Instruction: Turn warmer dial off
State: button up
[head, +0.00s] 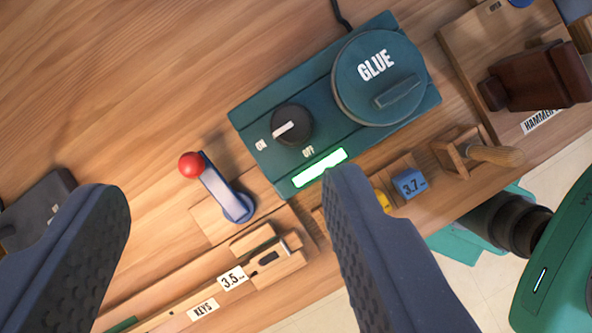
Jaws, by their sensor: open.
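The glue warmer (250,120) is a dark teal box with a round lid marked GLUE. Its black dial (297,123) has a white pointer that aims left toward the ON label (262,145). The OFF label (308,152) sits below the dial. A bright green light strip (320,167) glows on the warmer's front. My gripper (222,185) is open and empty, its two dark blue fingers wide apart. The right fingertip appears just below the light strip. The dial appears above and between the fingers, nearer the right one; no contact shows.
A blue lever with a red ball (191,165) stands between the fingers. A wooden key piece (270,258) marked 3.5 lies below it. A blue 3.7 block (409,184) and a wooden-handled tool (490,154) are at right. Bare table lies at upper left.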

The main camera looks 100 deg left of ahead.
notch_tip(320, 180, down, 4)
jog(key=a+m+g+p, duration=0.2)
jog(key=p, duration=0.1)
jog(key=g, duration=0.1)
send_near(292, 126)
jog(key=shift+m, duration=0.4)
jog(key=x, duration=0.8)
jog(key=shift+f, duration=0.25)
jog(key=shift+h, duration=0.3)
jog(key=c, duration=1)
jog(key=shift+o, duration=0.2)
jog(key=shift+d, duration=0.25)
jog(key=shift+a, duration=0.2)
